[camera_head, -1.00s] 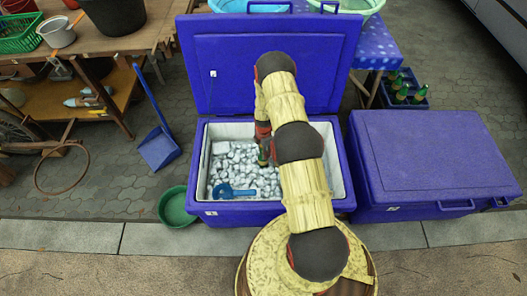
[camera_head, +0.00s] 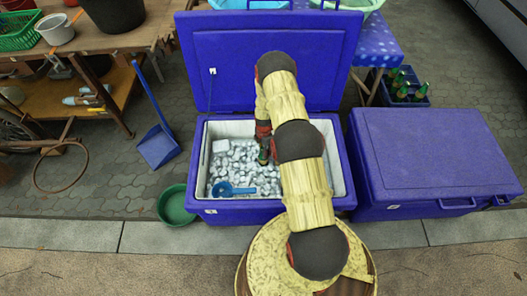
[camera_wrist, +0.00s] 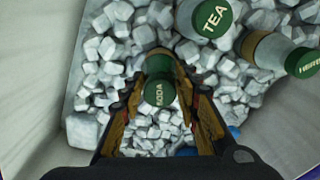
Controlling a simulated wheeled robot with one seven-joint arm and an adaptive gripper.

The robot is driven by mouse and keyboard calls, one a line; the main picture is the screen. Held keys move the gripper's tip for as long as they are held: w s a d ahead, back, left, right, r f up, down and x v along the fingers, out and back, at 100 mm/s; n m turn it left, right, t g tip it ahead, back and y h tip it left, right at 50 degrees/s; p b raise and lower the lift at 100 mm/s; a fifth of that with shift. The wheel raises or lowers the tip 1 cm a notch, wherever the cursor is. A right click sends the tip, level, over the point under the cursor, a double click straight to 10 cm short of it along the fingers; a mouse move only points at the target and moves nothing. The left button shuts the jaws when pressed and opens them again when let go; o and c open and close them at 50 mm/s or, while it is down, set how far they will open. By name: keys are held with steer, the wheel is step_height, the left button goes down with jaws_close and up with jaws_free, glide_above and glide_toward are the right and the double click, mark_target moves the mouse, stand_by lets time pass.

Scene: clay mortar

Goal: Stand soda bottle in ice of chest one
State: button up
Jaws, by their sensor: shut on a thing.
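The soda bottle (camera_wrist: 160,92) has a green cap marked SODA and stands roughly upright between the fingers of my gripper (camera_wrist: 160,80). My gripper is shut on it. In the head view my gripper (camera_head: 263,138) points down inside the open blue chest (camera_head: 230,208), over the pale ice (camera_head: 238,165). The bottle's lower part is hidden, so I cannot tell how deep it sits in the ice. A TEA bottle (camera_wrist: 210,18) and another green-capped bottle (camera_wrist: 285,55) are in the ice beside it.
A blue scoop (camera_head: 232,190) lies on the ice at the front. The raised lid (camera_head: 225,75) stands behind. A closed blue chest (camera_head: 430,160) is at right. A crate of bottles (camera_head: 405,92) stands behind that. A green basin (camera_head: 175,207) is at left.

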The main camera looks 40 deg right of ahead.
steer(key=shift+f, duration=0.5)
stand_by(0.4)
steer(key=o, duration=1.2)
steer(key=shift+o, duration=1.3)
steer(key=shift+o, duration=1.2)
step_height(320, 180, up, 27)
steer(key=p, duration=1.5)
